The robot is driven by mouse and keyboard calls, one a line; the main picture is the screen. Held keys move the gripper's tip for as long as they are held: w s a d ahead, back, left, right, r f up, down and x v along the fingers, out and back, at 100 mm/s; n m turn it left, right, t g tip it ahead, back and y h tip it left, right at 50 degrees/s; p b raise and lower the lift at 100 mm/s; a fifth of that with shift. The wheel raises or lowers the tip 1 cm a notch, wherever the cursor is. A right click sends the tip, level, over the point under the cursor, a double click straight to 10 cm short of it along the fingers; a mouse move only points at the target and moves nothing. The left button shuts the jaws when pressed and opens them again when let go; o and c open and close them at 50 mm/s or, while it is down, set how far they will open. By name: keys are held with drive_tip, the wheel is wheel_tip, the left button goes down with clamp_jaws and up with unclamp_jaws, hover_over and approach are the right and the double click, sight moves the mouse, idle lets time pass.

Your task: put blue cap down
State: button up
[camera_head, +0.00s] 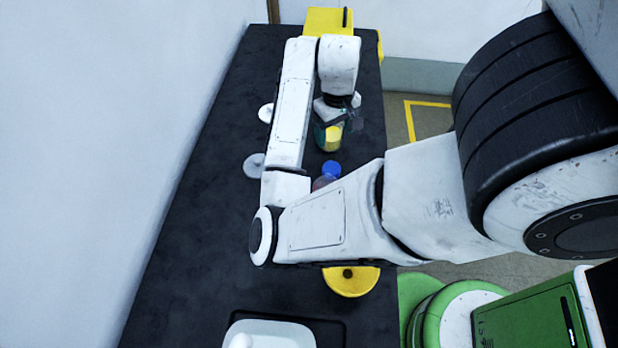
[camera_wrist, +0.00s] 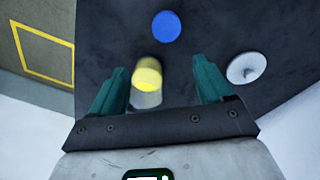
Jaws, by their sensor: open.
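The blue cap (camera_head: 331,168) sits upright on the dark table, partly behind my arm; a pinkish shape (camera_head: 322,183) beside or under it is mostly hidden. In the wrist view the blue cap (camera_wrist: 166,26) is a round blue disc beyond my fingertips, clear of them. My gripper (camera_head: 336,112) is open, and in the wrist view its green fingers (camera_wrist: 160,85) stand apart with no blue cap between them. A clear jar with yellow contents (camera_head: 330,138) stands below my gripper; it also shows between the fingers in the wrist view (camera_wrist: 147,77).
Grey-white discs with knobs (camera_head: 254,165) (camera_head: 266,112) lie left on the table (camera_head: 215,220). A yellow object (camera_head: 328,20) stands at the far end, a yellow round piece (camera_head: 351,281) at the near right edge, and a white container (camera_head: 268,332) at the front. The left table strip is clear.

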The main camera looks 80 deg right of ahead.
drive_tip(key=w+a+n+h, duration=0.4)
drive_tip(key=w+a+n, duration=0.1)
drive_tip(key=w, duration=0.3)
drive_tip(key=s+a+f+n+y, duration=0.1)
drive_tip(key=a+f, duration=0.2)
drive_tip(key=a, duration=0.4)
drive_tip(key=s+a+f+n+y, duration=0.1)
drive_tip(key=a+f+n+y, duration=0.1)
drive_tip(key=a, duration=0.6)
drive_tip(key=a+f+n+t+y, duration=0.1)
drive_tip(key=a+f, duration=0.4)
drive_tip(key=a, duration=0.2)
drive_tip(key=shift+s+a+y, duration=0.3)
drive_tip(key=shift+s+a, duration=0.1)
